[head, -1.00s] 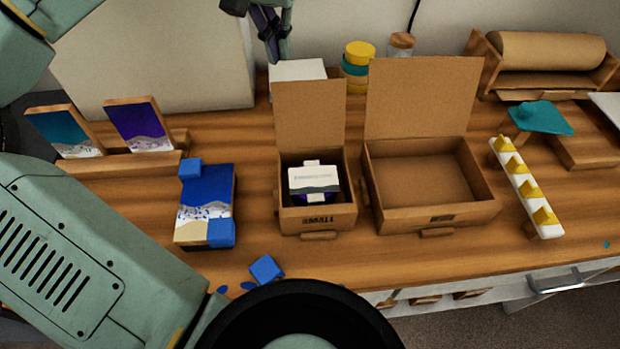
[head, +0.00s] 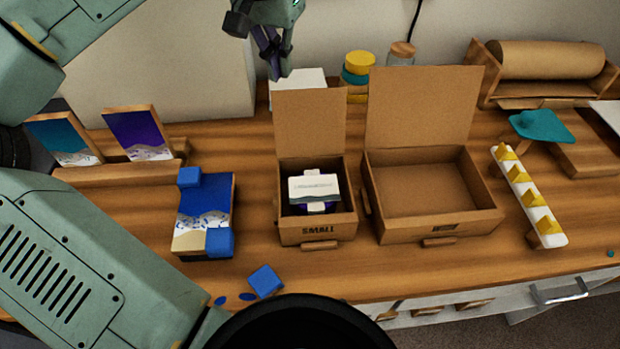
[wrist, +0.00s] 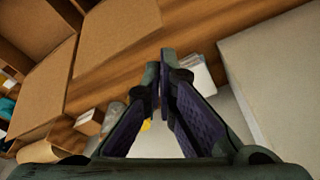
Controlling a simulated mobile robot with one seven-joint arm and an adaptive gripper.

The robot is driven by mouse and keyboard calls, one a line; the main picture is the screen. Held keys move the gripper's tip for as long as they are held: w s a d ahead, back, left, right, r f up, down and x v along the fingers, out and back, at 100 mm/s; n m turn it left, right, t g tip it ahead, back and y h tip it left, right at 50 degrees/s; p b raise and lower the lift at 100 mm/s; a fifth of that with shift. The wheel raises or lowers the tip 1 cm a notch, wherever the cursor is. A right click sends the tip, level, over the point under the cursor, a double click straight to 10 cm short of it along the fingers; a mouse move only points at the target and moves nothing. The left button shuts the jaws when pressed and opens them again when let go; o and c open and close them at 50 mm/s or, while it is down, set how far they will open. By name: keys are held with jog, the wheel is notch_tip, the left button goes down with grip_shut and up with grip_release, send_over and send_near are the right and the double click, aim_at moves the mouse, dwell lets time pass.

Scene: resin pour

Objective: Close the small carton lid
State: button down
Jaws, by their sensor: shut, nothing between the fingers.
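The small carton (head: 317,229) stands on the wooden bench with its lid (head: 309,122) up at the back, open. A white-labelled item (head: 314,188) sits inside it. My gripper (head: 275,72) is shut and empty, above and behind the raised lid, slightly to its left. In the wrist view my gripper (wrist: 165,55) points down with its fingertips together. A raised carton lid (wrist: 115,30) shows at its upper left, apart from the fingers.
A larger carton (head: 440,225) stands open to the right. A white box (head: 297,82) and stacked round tins (head: 357,70) are behind the lids. A blue-and-white panel with blue blocks (head: 205,215) lies left. A strip of yellow pieces (head: 530,195) is at right.

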dwell(0.5)
jog(key=shift+f+b, duration=1.6)
jog(key=shift+f, duration=1.7)
jog(key=shift+s, duration=0.1)
jog(key=shift+s, duration=3.7)
notch_tip(320, 180, up, 9)
jog(key=p, duration=0.9)
send_over(285, 125)
jog(key=s, duration=0.3)
jog(key=shift+w, duration=0.1)
